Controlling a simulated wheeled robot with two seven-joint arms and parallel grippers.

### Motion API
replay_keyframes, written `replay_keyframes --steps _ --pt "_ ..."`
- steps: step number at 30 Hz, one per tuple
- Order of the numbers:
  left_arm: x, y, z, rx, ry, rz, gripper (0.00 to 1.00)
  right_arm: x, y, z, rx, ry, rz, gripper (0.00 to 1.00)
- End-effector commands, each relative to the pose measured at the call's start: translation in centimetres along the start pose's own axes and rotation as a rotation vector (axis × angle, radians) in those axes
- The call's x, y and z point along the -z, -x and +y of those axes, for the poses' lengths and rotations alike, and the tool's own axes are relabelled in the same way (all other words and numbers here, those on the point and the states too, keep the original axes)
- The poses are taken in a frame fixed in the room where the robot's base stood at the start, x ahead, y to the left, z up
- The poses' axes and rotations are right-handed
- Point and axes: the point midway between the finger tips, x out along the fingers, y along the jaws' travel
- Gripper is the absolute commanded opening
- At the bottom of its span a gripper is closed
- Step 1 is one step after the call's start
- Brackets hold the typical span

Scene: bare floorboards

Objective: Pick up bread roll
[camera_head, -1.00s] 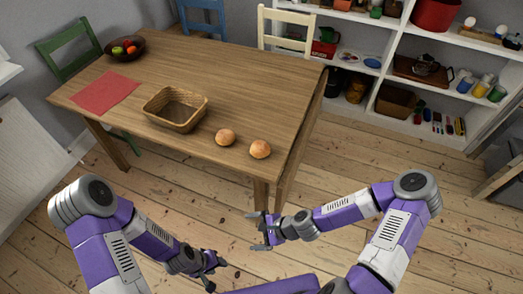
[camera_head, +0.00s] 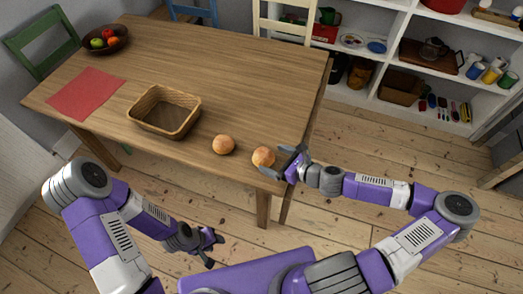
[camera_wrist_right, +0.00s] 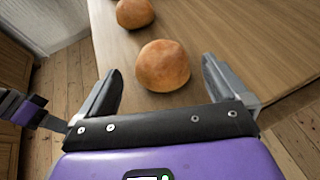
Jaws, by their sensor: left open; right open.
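Two round golden-brown bread rolls lie on the wooden table near its front right corner. The right-hand bread roll (camera_head: 263,157) is beside my right gripper (camera_head: 285,160), which is open. In the right wrist view this bread roll (camera_wrist_right: 163,66) sits just ahead of and between the spread fingers (camera_wrist_right: 160,85), and I see no clear contact. The other bread roll (camera_head: 223,145) lies to its left, and it also shows at the top of the right wrist view (camera_wrist_right: 134,12). My left gripper (camera_head: 213,249) is open and empty, in front of the table and away from the rolls.
An empty wicker basket (camera_head: 133,113) stands on the table (camera_head: 220,75) left of the rolls. A red cloth (camera_head: 86,94) and a bowl of fruit (camera_head: 121,44) lie farther left. Chairs stand around the table. A white shelf (camera_head: 395,98) is at the back right.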

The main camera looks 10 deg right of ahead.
Motion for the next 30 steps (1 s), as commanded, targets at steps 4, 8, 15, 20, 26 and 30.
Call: replay_keyframes --steps 4,8,15,20,26,30 --pt "0.0 -0.8 -0.3 0.000 0.001 -0.001 0.43 0.3 -1.6 0.0 -0.002 0.001 0.000 1.00" --pt "0.1 -1.9 -0.7 0.000 0.001 -0.001 0.43 0.6 -3.5 0.0 -0.003 0.002 -0.001 1.00" --pt "0.1 -2.7 -1.0 0.000 0.001 0.000 0.43 0.5 -6.0 -0.1 -0.002 0.001 0.001 1.00" --pt "0.1 -2.6 -1.0 0.000 0.000 0.000 0.43 0.4 -6.1 -0.1 -0.001 0.001 0.002 1.00" --pt "0.1 -2.6 -1.0 0.000 0.000 0.000 0.43 0.4 -6.1 -0.1 -0.001 0.001 0.002 0.83" --pt "0.1 -2.6 -1.0 0.000 0.000 0.000 0.43 0.4 -6.1 -0.1 -0.002 0.001 0.001 0.62"
